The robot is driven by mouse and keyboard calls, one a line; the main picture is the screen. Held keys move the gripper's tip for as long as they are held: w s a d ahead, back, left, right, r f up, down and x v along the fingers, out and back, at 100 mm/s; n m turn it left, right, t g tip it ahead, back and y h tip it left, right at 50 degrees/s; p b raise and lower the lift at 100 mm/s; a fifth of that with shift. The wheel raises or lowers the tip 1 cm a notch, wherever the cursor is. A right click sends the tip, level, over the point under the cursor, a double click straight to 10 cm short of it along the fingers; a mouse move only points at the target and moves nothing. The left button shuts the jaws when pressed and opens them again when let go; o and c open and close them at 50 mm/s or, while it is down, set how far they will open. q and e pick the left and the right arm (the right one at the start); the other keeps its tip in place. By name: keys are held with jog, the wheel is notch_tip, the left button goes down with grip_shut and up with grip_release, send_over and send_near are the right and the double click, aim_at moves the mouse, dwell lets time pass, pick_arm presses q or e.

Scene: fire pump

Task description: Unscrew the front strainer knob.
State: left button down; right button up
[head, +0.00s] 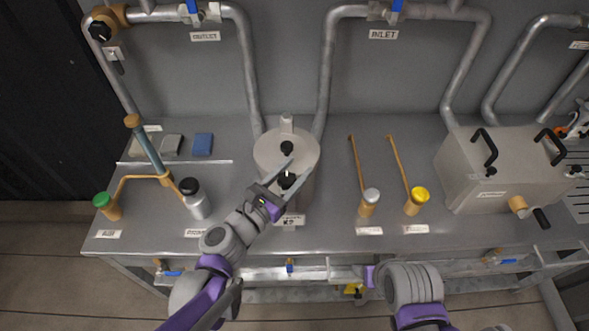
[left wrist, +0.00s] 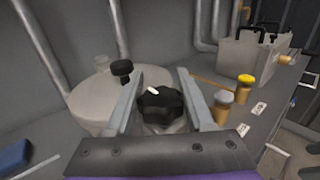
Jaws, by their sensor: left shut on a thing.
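The strainer (head: 270,152) is a pale round-lidded metal vessel near the middle of the bench. Its front knob (head: 287,181) is black and lobed, and it shows large in the left wrist view (left wrist: 160,106) with a small white mark on top. My left gripper (head: 301,168) reaches in from the front left, with one finger on each side of this knob, shut on it. A second black knob (head: 287,148) stands on the lid farther back, clear of the fingers. My right gripper (head: 347,272) is low by the bench's front edge; its fingers are hard to make out.
A metal box (head: 490,175) with black handles is farther right. Pipes (head: 327,75) rise behind the strainer.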

pick_arm(q)
jog(key=shift+c, duration=1.4)
grip_release()
jog(key=shift+h, duration=0.3)
